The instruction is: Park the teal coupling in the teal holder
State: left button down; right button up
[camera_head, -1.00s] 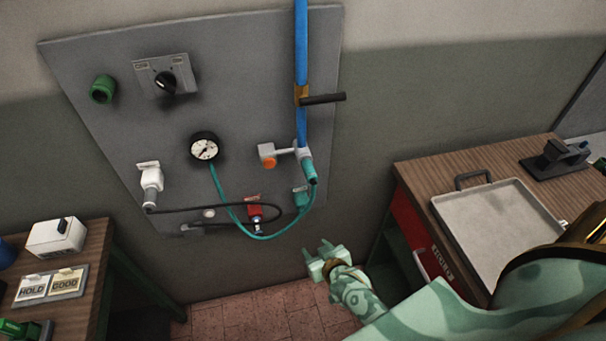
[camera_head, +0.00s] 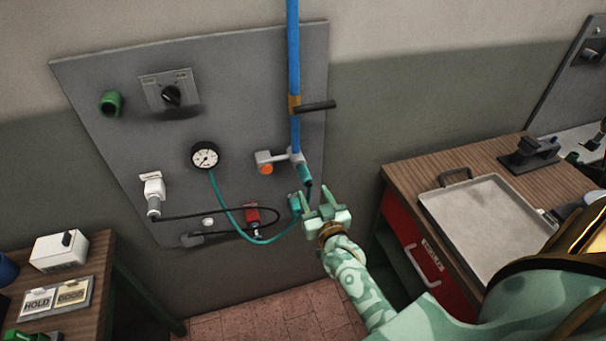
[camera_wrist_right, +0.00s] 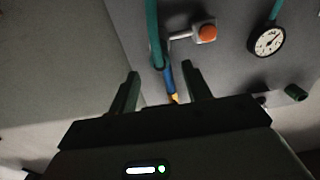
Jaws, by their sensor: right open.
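My right gripper (camera_head: 319,203) is open and empty, in front of the panel's lower right edge and below the coupling. In the right wrist view, the coupling (camera_wrist_right: 157,56) and hose show beyond and between the open fingertips (camera_wrist_right: 160,72). My left gripper is not in view.
The grey wall panel (camera_head: 120,130) carries a gauge (camera_head: 205,156), an orange-knobbed valve (camera_head: 265,168), a red fitting (camera_head: 252,214) and a white fitting (camera_head: 153,190). A bench with a tray (camera_head: 485,215) stands at right. Another bench with HOLD and GOOD plates (camera_head: 55,296) stands at left.

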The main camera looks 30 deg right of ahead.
aim_at(308, 183)
jog(key=shift+w+d+b, duration=0.15)
jog(key=shift+w+b, duration=0.2)
jog(key=shift+w, duration=0.15)
jog(key=b+x, duration=0.2)
jog(key=x, duration=0.4)
jog(key=shift+f+b, duration=0.1)
jog(key=shift+b, duration=0.3)
jog(key=shift+b+x, duration=0.3)
jog(key=shift+x, duration=0.65)
jog(key=shift+p, duration=0.35)
grip_shut()
jog(key=shift+p+v, duration=1)
jog(key=shift+v, duration=0.55)
jog(key=shift+p+v, duration=0.8)
jog(key=shift+v, duration=0.6)
